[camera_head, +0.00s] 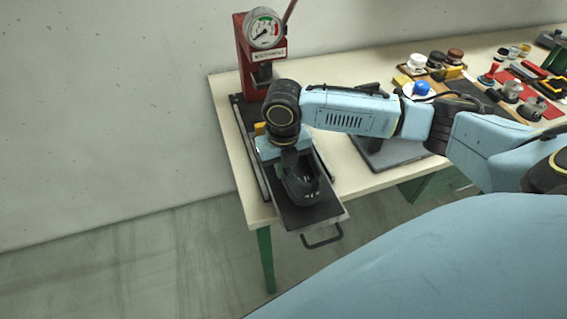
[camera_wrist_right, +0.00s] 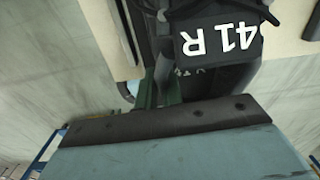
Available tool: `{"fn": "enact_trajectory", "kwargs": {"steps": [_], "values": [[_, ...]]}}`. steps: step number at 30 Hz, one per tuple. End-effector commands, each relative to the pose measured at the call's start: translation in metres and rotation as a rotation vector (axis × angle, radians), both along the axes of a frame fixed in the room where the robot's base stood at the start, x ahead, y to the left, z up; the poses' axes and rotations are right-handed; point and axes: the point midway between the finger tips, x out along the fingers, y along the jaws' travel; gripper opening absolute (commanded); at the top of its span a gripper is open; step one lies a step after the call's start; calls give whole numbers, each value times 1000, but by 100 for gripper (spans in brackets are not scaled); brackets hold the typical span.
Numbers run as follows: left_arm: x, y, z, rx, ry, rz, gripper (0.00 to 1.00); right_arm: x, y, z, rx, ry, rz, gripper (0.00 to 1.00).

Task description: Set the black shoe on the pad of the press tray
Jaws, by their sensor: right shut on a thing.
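The black shoe (camera_head: 300,184) is over the dark pad of the press tray (camera_head: 310,215), which sticks out toward the near table edge with a handle at its front. My right gripper (camera_head: 288,156) is above the shoe's far part and shut on it. In the right wrist view the black shoe (camera_wrist_right: 262,75) shows partly, near a dark tag with white "41 R" (camera_wrist_right: 218,42). Whether the sole touches the pad cannot be told. The fingertips are mostly hidden by the wrist. My left gripper is not in view.
The red press (camera_head: 247,60) with a round gauge (camera_head: 264,28) stands behind the tray. A grey plate (camera_head: 392,153) lies to the right under my arm. Jars, stamps and tools (camera_head: 508,90) crowd the table's right. The cream table (camera_head: 258,212) ends just left of the tray.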

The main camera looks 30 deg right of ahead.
Motion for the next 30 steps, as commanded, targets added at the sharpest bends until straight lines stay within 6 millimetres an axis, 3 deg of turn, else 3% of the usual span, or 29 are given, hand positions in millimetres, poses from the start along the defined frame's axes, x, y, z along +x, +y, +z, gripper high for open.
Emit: {"fn": "enact_trajectory", "kwargs": {"steps": [26,27,30], "values": [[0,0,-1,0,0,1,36,1,0,-10,0,-3,0,0],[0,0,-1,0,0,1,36,1,0,-9,0,-3,0,13],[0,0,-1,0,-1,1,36,1,0,-9,0,-3,0,26]]}}
